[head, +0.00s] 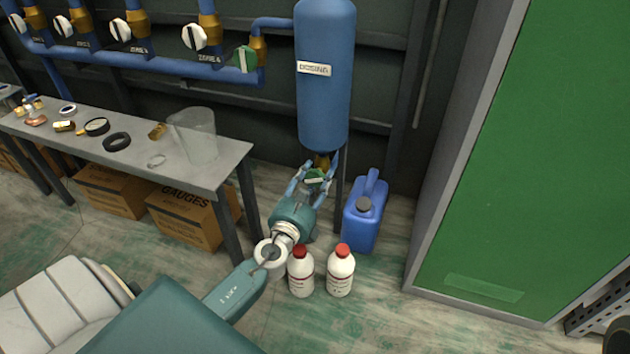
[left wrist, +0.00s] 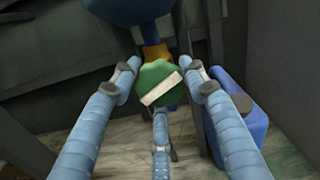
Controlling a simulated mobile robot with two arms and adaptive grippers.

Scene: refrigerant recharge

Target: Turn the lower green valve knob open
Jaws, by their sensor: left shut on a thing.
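The lower green valve knob (head: 316,178) sits under the blue dosing tank (head: 325,105), on a brass fitting (head: 321,160). My left gripper (head: 317,177) reaches it from below and is shut on it, with fingers on either side. In the left wrist view the green knob (left wrist: 160,86) shows between my fingers (left wrist: 162,92), and its pale bar lies tilted, rising to the right. The brass fitting (left wrist: 157,55) shows behind it. Another green knob (head: 245,59) is higher up on the blue pipe. My right gripper is not in view.
A blue jerrycan (head: 364,215) stands on the floor just right of the knob. Two white bottles with red caps (head: 300,272) (head: 341,270) stand below my left wrist. A grey table (head: 185,178) is on the left, and a green cabinet (head: 530,150) on the right.

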